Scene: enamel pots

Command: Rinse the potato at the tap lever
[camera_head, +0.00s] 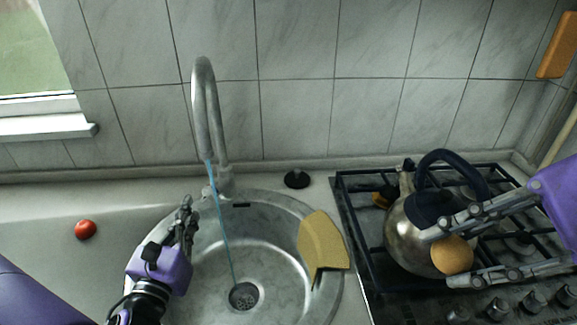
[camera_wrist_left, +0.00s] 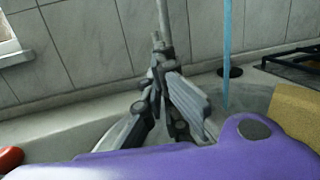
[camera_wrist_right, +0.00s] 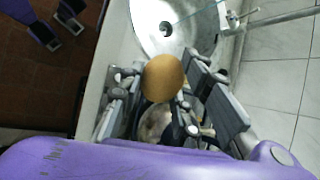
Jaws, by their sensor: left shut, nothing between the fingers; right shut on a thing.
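The potato (camera_head: 452,256), round and tan, is held between the fingertips of my right gripper (camera_head: 440,260), in front of the kettle over the stove. It also shows in the right wrist view (camera_wrist_right: 163,77). The grey tap (camera_head: 218,130) stands behind the round sink (camera_head: 262,258), and a thin blue stream of water (camera_head: 221,222) runs from its spout towards the drain. My left gripper (camera_head: 187,207) is shut and empty over the sink's left rim, left of the stream. In the left wrist view its fingertips (camera_wrist_left: 158,62) overlap the tap's base, so the lever is not clearly visible.
A steel kettle (camera_head: 404,232) with a dark handle stands on the gas stove (camera_head: 365,262) at the right. A yellow cloth-like piece (camera_head: 322,244) lies over the sink's right rim. A black plug (camera_head: 297,179) is behind the sink. A tomato (camera_head: 86,230) lies on the left counter.

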